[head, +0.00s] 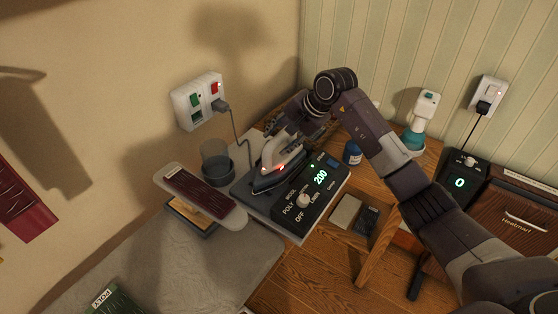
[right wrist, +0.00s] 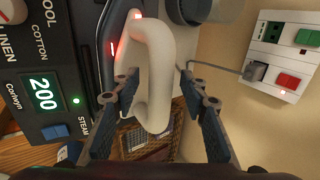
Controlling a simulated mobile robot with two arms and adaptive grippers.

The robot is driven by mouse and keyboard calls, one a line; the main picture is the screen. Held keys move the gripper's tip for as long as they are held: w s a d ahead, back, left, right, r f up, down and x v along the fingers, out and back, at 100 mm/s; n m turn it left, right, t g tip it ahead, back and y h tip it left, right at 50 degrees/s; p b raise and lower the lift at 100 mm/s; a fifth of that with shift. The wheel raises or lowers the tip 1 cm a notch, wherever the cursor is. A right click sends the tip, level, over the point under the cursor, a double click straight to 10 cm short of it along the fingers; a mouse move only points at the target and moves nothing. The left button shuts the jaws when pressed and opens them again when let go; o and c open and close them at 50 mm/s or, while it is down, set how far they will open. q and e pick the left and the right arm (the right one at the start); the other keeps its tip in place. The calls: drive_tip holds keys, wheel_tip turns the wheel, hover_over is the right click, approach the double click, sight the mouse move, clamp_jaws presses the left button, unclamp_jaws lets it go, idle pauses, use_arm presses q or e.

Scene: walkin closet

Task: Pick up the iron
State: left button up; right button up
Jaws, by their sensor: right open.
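The iron (head: 283,158), with a pale handle and dark base, sits on the black control unit (head: 318,190), whose display reads 200. A red light glows on the iron. My right gripper (head: 296,134) is at the iron's handle, with its arm coming from the right. In the right wrist view, the cream handle (right wrist: 158,62) lies between the two spread fingers of the open gripper (right wrist: 160,88). Whether a finger touches the handle I cannot tell. My left gripper is not in view.
A wall socket (head: 199,100) with a plugged cord is behind the iron. A dark cup (head: 217,164) and a small sleeve board (head: 200,192) stand to the left. A blue bottle (head: 352,153) and a spray bottle (head: 421,115) are to the right, near my arm.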

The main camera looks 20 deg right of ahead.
clamp_jaws()
idle(0.3)
drive_tip(key=shift+w+r, duration=0.15)
drive_tip(key=shift+r, duration=0.05)
drive_tip(key=shift+r, duration=0.1)
